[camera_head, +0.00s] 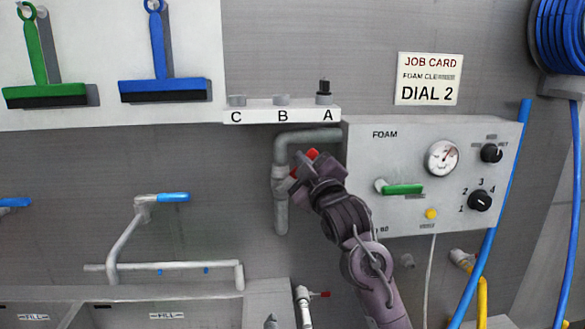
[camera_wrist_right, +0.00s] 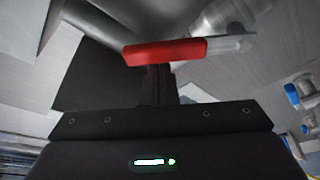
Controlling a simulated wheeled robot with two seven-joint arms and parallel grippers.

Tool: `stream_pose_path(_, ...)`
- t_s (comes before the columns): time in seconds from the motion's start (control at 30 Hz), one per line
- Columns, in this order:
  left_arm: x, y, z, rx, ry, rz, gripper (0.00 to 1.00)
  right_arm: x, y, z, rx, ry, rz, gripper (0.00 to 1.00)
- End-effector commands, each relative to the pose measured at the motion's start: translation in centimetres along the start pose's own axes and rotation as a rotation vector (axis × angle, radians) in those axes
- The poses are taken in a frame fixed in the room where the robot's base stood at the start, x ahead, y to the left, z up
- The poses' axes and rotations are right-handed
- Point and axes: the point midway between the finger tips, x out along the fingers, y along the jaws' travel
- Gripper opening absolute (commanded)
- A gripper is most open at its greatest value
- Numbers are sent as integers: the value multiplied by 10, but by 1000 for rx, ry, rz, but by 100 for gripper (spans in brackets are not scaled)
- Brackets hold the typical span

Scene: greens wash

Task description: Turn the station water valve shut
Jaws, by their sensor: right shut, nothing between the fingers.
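A grey pipe (camera_head: 281,218) runs up the wall and bends right into the foam panel. A valve with a red lever (camera_head: 313,153) sits by this pipe. My right gripper (camera_head: 307,167) is in front of it and hides the lever's middle. In the right wrist view the red lever (camera_wrist_right: 165,52) lies crosswise just past the tips of my right gripper (camera_wrist_right: 158,80). The fingers are shut together with nothing between them. I cannot tell whether they touch the lever. My left gripper is not in view.
The foam panel (camera_head: 365,215) with a gauge, knobs and a green handle (camera_head: 403,190) is right of my arm. A shelf (camera_head: 255,115) marked C, B, A is above. Sinks (camera_head: 180,293) are lower left.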

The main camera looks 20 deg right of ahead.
Motion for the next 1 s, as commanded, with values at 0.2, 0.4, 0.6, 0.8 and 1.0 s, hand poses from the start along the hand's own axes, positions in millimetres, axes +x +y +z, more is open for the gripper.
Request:
stream_pose_path(0.2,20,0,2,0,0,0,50,-7,-2,20,196,-2,68,0)
stream_pose_path(0.4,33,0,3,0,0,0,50,-12,-3,35,375,-2,130,0)
stream_pose_path(0.6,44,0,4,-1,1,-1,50,-16,-7,48,541,-2,188,0)
stream_pose_path(0.8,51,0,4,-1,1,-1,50,-20,-11,57,673,-2,234,0)
stream_pose_path(1.0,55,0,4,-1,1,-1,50,-22,-14,63,761,-2,265,0)
